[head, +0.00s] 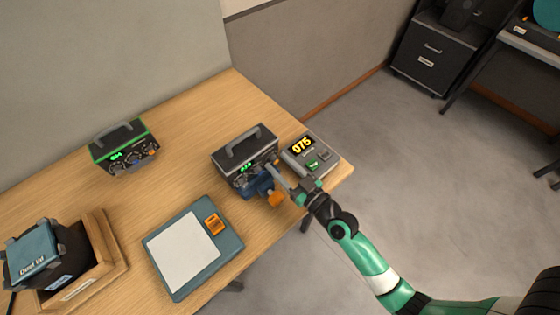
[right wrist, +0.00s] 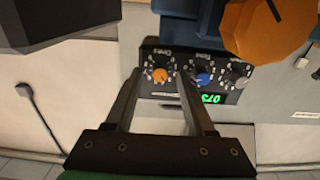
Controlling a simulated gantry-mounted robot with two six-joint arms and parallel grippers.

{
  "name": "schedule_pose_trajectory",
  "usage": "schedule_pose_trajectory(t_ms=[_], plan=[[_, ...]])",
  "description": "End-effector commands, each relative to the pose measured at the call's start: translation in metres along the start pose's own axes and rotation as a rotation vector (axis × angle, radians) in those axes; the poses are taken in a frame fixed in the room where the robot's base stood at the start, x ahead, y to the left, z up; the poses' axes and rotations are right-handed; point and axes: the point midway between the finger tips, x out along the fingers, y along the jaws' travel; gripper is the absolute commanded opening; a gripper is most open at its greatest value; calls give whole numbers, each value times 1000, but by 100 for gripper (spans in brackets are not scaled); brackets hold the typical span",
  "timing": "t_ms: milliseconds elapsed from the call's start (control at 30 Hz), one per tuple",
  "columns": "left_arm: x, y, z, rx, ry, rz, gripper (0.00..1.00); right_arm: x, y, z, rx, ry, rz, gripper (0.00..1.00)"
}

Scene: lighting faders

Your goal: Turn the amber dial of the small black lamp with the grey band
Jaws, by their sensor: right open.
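The small black lamp with the grey band (head: 256,151) stands on the desk with its handle up. In the right wrist view its panel appears upside down, with an amber dial (right wrist: 160,74), a blue dial (right wrist: 203,79), a pale grey dial (right wrist: 237,74) and a green display (right wrist: 211,99). My right gripper (head: 284,178) is open at the lamp's front right. In the right wrist view its fingers (right wrist: 158,76) appear on either side of the amber dial; contact cannot be told. The arm and a blue object partly hide the panel in the head view. My left gripper is out of view.
A blue object (head: 258,188) with an orange part (head: 276,199) stands close before the lamp. A grey display unit (head: 325,165) reads 075 beside it. A green-banded lamp (head: 124,147), a blue clipboard (head: 232,240) and a wooden tray (head: 110,245) lie farther left.

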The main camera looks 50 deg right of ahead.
Motion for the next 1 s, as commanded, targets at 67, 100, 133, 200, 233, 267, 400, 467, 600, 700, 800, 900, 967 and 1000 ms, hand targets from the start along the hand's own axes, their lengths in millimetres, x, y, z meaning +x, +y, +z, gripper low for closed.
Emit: schedule_pose_trajectory(t_ms=[67, 100, 133, 200, 233, 267, 400, 467, 600, 700, 800, 900, 967, 1000], plan=[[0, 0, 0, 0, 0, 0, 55, 3, 0, 0, 0, 0, 0, 55], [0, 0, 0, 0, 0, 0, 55, 4, 0, 0, 0, -1, 0, 55], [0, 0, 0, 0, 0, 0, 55, 4, 0, 0, 0, -1, 0, 55], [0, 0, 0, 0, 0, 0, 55, 3, 0, 0, 0, -1, 0, 55], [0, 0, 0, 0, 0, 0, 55, 3, 0, 0, 0, -1, 0, 55], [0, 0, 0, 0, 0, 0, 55, 3, 0, 0, 0, -1, 0, 55], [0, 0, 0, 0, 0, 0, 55, 3, 0, 0, 0, -1, 0, 31], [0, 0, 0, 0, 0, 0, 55, 3, 0, 0, 0, -1, 0, 20], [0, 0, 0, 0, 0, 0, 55, 3, 0, 0, 0, 0, 0, 0], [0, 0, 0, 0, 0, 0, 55, 3, 0, 0, 0, 0, 0, 0], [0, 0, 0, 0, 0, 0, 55, 3, 0, 0, 0, 0, 0, 0], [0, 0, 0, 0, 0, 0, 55, 3, 0, 0, 5, 0, 0, 0], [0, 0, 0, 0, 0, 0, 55, 3, 0, 0, 12, 0, 0, 0], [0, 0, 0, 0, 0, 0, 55, 3, 0, 0, 20, 0, 0, 0]])
